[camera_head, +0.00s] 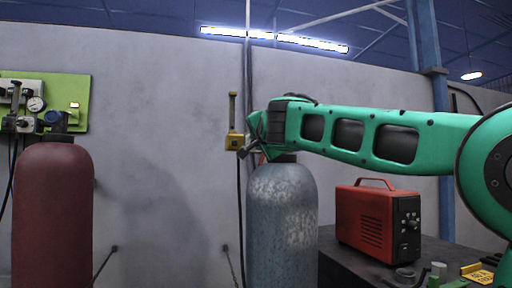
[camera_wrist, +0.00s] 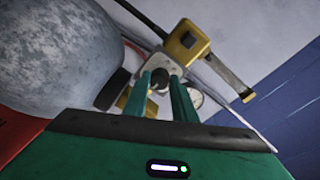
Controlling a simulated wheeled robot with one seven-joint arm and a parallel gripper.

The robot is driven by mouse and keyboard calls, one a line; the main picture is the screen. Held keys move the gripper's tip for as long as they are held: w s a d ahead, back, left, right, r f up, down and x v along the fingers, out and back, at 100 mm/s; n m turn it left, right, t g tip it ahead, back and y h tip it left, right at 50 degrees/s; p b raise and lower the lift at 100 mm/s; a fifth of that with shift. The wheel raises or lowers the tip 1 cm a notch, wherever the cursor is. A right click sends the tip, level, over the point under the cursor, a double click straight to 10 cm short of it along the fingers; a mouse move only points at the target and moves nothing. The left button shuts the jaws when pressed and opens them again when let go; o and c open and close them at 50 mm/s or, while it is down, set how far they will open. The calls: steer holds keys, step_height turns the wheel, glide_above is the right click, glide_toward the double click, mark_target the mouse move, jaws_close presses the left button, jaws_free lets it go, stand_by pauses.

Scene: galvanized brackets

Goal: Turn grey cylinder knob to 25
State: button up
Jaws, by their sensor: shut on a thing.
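The grey cylinder (camera_head: 282,225) stands upright left of the red box in the head view, and its rounded side fills the upper left of the wrist view (camera_wrist: 55,50). My gripper (camera_wrist: 161,84) is shut on a small dark knob (camera_wrist: 158,77) in front of a pale fitting beside the cylinder. A gauge with a white dial (camera_wrist: 196,98) is partly hidden behind one finger. In the head view my gripper (camera_head: 253,148) is at the cylinder's top, where my arm hides most of the valve. I cannot read the knob's setting.
A yellow box with an upright handle (camera_head: 234,140) is close to my gripper. A dark red cylinder (camera_head: 53,220) stands at left before a green panel (camera_head: 70,95). A red box (camera_head: 375,220) sits on a dark table at right.

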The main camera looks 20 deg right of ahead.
steer(key=shift+w+d+f+m, duration=0.15)
steer(key=shift+f+m, duration=0.15)
steer(key=shift+m, duration=0.3)
steer(key=o, duration=1)
steer(key=shift+o, duration=0.2)
steer(key=s+a, duration=0.1)
steer(key=s, duration=0.9)
steer(key=shift+s+r, duration=0.35)
steer(key=shift+a, duration=0.1)
